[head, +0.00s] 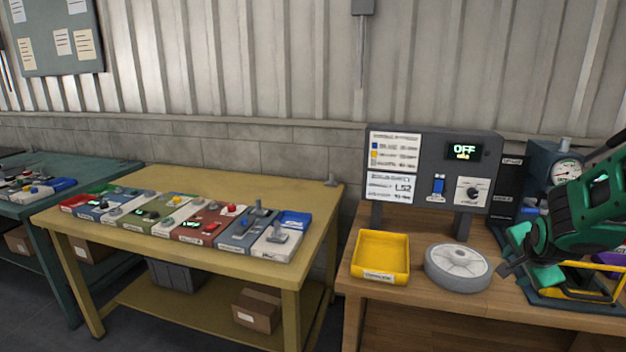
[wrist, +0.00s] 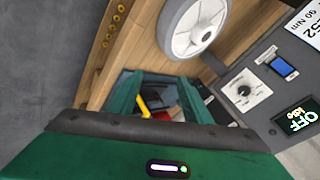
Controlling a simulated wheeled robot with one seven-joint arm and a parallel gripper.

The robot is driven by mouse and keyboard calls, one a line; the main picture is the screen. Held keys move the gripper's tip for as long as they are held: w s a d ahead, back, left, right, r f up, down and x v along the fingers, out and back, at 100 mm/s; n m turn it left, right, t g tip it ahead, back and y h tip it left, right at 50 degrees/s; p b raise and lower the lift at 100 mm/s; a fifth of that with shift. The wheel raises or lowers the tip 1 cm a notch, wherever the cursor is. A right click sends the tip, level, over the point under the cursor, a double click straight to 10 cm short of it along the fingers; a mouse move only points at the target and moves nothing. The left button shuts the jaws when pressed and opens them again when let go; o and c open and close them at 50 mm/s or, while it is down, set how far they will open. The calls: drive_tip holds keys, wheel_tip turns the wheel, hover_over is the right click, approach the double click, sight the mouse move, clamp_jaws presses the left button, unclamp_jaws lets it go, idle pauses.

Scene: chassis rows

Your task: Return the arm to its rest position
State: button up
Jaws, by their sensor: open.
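My arm (head: 585,215), green and black, reaches in from the right edge in the head view, over the right end of the wooden bench (head: 390,295). My gripper (head: 512,252) is at its lower left end, open, above the bench just right of the grey wheel (head: 458,266). In the wrist view its green body fills the bottom, and the two green fingers (wrist: 155,92) stand apart. I see nothing held between them; yellow and red items show beyond. The wheel also shows in the wrist view (wrist: 192,28), lying flat, clear of the fingers.
A dark control panel (head: 428,168) reading OFF stands behind the wheel. A yellow tray (head: 381,257) is left of it. A pressure gauge (head: 566,171) stands close behind my arm. Left is a yellow table (head: 180,182) with a row of switch boxes.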

drive_tip(key=s+a+n+g+y, duration=0.1)
drive_tip(key=s+a+n+g, duration=0.1)
drive_tip(key=s, duration=0.8)
drive_tip(key=s+a+r+n+g+y, duration=0.1)
drive_tip(key=s+a+n+g, duration=0.2)
drive_tip(key=s, duration=0.7)
drive_tip(key=s+a+n+g+y, duration=0.2)
drive_tip(key=s+n, duration=0.3)
drive_tip(key=s, duration=0.6)
drive_tip(key=shift+a+r+g, duration=0.3)
drive_tip(key=shift+a+r, duration=0.05)
drive_tip(key=shift+a, duration=0.15)
drive_tip(key=shift+w+f, duration=0.25)
drive_tip(key=shift+w, duration=0.4)
